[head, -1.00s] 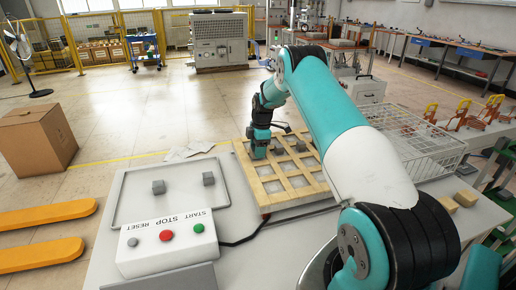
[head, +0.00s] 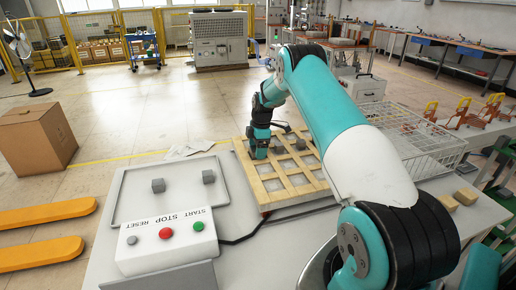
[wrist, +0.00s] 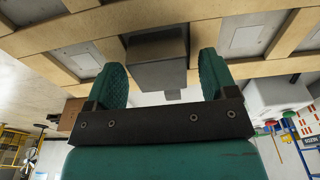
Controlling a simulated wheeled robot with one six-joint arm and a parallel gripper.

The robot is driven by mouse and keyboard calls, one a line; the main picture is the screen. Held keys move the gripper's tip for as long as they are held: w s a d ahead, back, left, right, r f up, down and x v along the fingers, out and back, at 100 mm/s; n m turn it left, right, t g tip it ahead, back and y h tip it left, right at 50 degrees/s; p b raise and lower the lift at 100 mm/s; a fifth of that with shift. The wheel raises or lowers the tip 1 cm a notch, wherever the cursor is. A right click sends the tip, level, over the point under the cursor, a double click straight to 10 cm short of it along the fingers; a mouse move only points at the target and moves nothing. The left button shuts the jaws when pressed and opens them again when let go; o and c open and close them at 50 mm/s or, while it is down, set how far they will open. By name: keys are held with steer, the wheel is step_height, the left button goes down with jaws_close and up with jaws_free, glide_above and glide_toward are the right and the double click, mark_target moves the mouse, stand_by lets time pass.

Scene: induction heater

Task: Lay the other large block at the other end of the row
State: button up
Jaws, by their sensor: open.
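My gripper (head: 258,154) is low over the left part of the wooden grid (head: 266,197). The wrist view shows its green fingers open (wrist: 161,80), one on each side of a large grey block (wrist: 157,62) in a cell of the grid. I cannot tell whether either finger touches it. In the head view my gripper hides this block. Another dark grey block (head: 300,144) sits in the grid to the right of my gripper. Two grey blocks (head: 158,185) (head: 208,176) lie apart on the flat tray (head: 135,200) at the left.
A control box (head: 166,248) with START, STOP and RESET buttons stands in front of the tray. A white wire basket (head: 420,140) is to the right of the grid. Tan blocks (head: 466,197) lie at the table's right side. A black cable runs by the grid's near edge.

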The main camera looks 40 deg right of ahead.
step_height(320, 180, up, 12)
steer(key=d+b, duration=0.1)
steer(key=b, duration=0.2)
steer(key=s+a+r+m, duration=0.1)
steer(key=s+a+r, duration=0.25)
steer(key=a, duration=0.55)
steer(key=s+a+r+y, duration=0.15)
steer(key=a+r, duration=0.25)
steer(key=a, duration=0.5)
steer(key=s+a+r+m+h, duration=0.1)
steer(key=s+a+r, duration=0.3)
steer(key=a, duration=0.5)
steer(key=s+a+m+y, duration=0.1)
steer(key=s+a+m, duration=0.1)
steer(key=s+a, duration=0.5)
steer(key=s+a+m+y, duration=0.1)
steer(key=s+a, duration=0.7)
steer(key=s, duration=1.1)
steer(key=shift+s+f+m+g, duration=0.25)
steer(key=shift+s+m+g, duration=0.05)
steer(key=shift+s+m, duration=0.1)
steer(key=shift+y, duration=0.25)
